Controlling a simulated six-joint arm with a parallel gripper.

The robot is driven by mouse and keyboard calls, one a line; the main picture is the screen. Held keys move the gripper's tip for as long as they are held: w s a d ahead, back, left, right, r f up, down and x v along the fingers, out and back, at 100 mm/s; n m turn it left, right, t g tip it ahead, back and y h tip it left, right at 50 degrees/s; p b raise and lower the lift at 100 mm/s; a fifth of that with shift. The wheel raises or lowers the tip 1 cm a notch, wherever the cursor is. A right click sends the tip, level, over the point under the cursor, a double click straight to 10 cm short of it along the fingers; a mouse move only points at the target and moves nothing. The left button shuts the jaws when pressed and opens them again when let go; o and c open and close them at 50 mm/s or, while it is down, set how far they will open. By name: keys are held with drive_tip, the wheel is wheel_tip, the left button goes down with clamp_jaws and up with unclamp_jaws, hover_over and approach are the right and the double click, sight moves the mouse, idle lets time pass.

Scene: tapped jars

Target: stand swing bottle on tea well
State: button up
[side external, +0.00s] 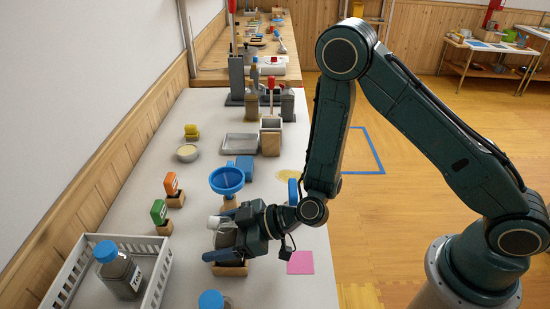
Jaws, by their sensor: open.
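My gripper (217,235) is low over the near middle of the table, its jaws open, one on each side of a greyish clear bottle (226,236) with a pale top. The bottle appears to stand in or just behind a wooden block (231,269). My gripper hides much of it, so I cannot tell whether the jaws touch it or whether it is the swing bottle. An orange sign (171,184) and a green sign (158,211) stand in wooden blocks at the left. Their lettering is too small to read, so I cannot tell which place is the tea well.
A blue funnel (227,180) stands just behind my gripper. A white basket (157,279) holds a blue-capped jar (119,272) at front left. Another blue cap (211,300) shows at the bottom edge. A pink square (300,262) lies to the right. Several bottles stand farther back.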

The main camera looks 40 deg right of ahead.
sight(212, 219)
drive_tip(key=shift+r, duration=0.4)
drive_tip(key=shift+r, duration=1.15)
drive_tip(key=shift+r, duration=0.1)
drive_tip(key=shift+r, duration=1.2)
drive_tip(key=shift+r, duration=0.5)
drive_tip(key=shift+v, duration=0.85)
wheel_tip(212, 219, up, 8)
drive_tip(key=s+d, duration=0.2)
drive_tip(key=shift+r, duration=0.2)
